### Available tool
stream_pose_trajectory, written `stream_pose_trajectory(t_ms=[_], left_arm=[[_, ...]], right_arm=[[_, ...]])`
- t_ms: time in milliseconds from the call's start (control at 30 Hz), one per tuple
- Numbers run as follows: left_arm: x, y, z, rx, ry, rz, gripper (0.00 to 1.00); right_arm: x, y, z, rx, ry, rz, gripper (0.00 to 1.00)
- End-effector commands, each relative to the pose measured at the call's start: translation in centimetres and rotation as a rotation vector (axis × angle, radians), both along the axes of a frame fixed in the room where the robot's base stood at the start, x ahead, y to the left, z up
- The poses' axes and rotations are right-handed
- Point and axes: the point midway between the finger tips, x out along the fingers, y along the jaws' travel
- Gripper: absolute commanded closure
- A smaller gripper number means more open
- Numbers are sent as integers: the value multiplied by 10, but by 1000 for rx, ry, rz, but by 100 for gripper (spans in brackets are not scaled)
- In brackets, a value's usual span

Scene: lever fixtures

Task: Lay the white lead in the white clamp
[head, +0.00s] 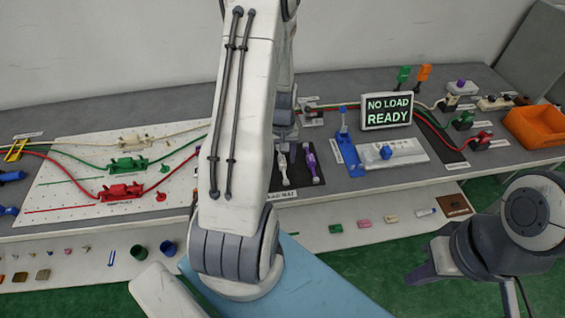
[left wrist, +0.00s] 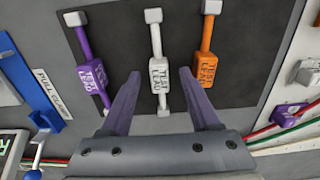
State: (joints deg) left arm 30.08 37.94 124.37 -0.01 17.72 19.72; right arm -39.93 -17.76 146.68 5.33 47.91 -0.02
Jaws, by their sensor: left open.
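The white lead (left wrist: 157,73), a pale bar with a "TEST LEAD" block, lies on a dark mat (left wrist: 122,45) between a purple lead (left wrist: 92,72) and an orange lead (left wrist: 205,65). My left gripper (left wrist: 159,78) is open, with one finger on either side of the white lead's near part. In the head view the white lead (head: 283,168) shows beside my left arm, which hides part of the mat. The white clamp (head: 134,141) sits on the white perforated board at the left, by a pale cable. My right gripper (head: 425,275) is low at the right; its jaws are unclear.
A green clamp (head: 127,164) and a red clamp (head: 120,191) are on the same board (head: 70,160). A "NO LOAD READY" display (head: 387,111) and a blue lever fixture (head: 345,140) stand right of the mat. An orange bin (head: 535,126) is at the far right.

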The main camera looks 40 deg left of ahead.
Motion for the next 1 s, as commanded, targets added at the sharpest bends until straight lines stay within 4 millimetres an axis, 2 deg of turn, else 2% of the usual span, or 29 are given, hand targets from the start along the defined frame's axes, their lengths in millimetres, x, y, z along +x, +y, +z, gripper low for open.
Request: stream_pose_trajectory(t_ms=[167,267,333,767,867,1000], left_arm=[[0,0,0,1,-1,0,38],[0,0,0,1,-1,0,72],[0,0,0,1,-1,0,99],[1,0,5,1,-2,0,100],[1,1,13,2,-3,0,100],[2,1,34,3,-5,0,100]], right_arm=[[0,0,0,0,0,0,100],[0,0,0,0,0,0,100],[0,0,0,0,0,0,100],[0,0,-1,0,0,0,100],[0,0,-1,0,0,0,100],[0,0,-3,0,0,0,100]])
